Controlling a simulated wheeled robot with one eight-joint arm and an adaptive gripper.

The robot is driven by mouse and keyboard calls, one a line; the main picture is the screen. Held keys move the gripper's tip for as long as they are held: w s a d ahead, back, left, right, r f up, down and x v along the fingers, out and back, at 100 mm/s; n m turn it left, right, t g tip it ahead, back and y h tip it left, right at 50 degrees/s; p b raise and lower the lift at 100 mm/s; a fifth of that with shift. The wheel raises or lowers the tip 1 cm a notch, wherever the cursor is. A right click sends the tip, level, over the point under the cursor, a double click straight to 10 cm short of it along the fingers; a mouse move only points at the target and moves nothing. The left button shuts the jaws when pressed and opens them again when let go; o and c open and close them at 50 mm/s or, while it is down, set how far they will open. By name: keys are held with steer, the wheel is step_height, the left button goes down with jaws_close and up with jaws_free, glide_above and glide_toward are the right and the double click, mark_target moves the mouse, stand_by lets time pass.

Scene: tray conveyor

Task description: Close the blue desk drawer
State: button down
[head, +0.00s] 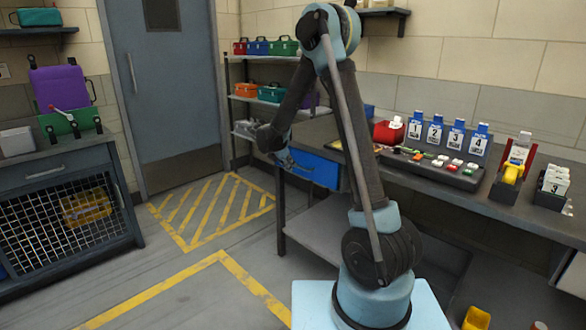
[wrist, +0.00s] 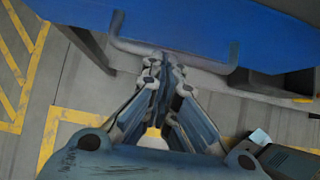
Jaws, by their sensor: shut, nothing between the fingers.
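The blue desk drawer (head: 314,170) is under the left end of the long workbench, and its blue face shows beside my arm. How far it stands out is hard to tell, as my arm hides part of it. In the wrist view the blue drawer front (wrist: 215,28) fills the top, with a long bar handle (wrist: 172,54) across it. My gripper (wrist: 164,62) is shut and empty, its fingertips close together at the middle of the handle. I cannot tell whether they touch it. In the head view my gripper (head: 284,157) is at the drawer's left, partly hidden.
A shelf rack (head: 262,100) with toolboxes stands behind. A cabinet (head: 62,215) is at the left. The yellow-marked floor (head: 190,265) between is clear.

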steer(key=s+a+f+v, duration=0.1)
steer(key=f+v, duration=0.1)
steer(key=v, duration=1.1)
steer(key=s+d+r+m+g+y, duration=0.1)
steer(key=s+d+r+m, duration=0.1)
steer(key=s+d+m, duration=0.65)
steer(key=s+d+r+m+g+y, duration=0.1)
steer(key=s+d+r+m+g, duration=0.3)
steer(key=s+d, duration=0.8)
steer(key=s+d+f+m+y, duration=0.1)
steer(key=s+d+f+m, duration=0.1)
steer(key=s, duration=0.4)
steer(key=s+d+f+m+t+y, duration=0.1)
steer(key=s+d+f+m, duration=0.2)
steer(key=s+f+m, duration=0.2)
steer(key=s+d+f+m+y, duration=0.1)
steer(key=s+d+f+m, duration=0.1)
steer(key=s+f+m, duration=0.2)
steer(key=s+m, duration=0.3)
steer(key=s, duration=0.1)
steer(key=shift+s+d+t, duration=0.2)
steer(key=shift+s+t, duration=0.1)
